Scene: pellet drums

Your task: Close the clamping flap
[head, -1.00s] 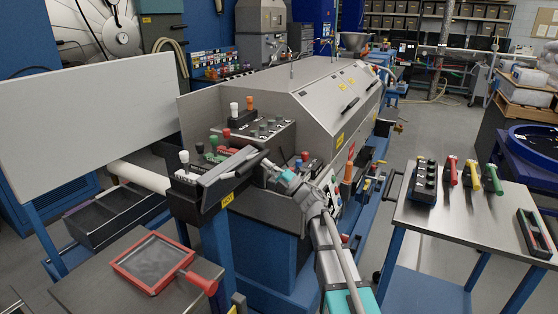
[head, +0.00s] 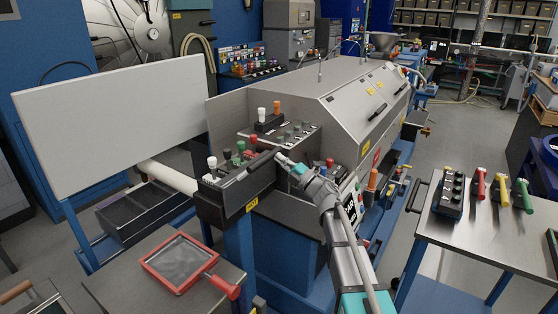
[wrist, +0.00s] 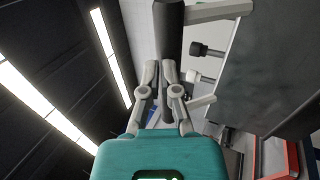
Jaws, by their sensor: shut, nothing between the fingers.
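The clamping flap (head: 237,186) is a dark hinged piece on the dark block at the near left end of the grey machine, beside a row of coloured knobs. It now lies low against the block, though whether it is fully seated I cannot tell. A dark round grip bar (head: 262,162) runs along its upper edge. My gripper (head: 282,158) is shut and empty at the right end of this bar. In the wrist view, the bar (wrist: 168,35) is just ahead of my shut fingertips (wrist: 161,66); whether they touch it is unclear.
Knobs and levers (head: 263,112) stand on the panel behind the flap. A white board (head: 112,125) stands at left. A red-framed screen (head: 180,265) lies on the near table. The right-hand table (head: 480,230) holds coloured-handled tools. Open floor lies between the machine and that table.

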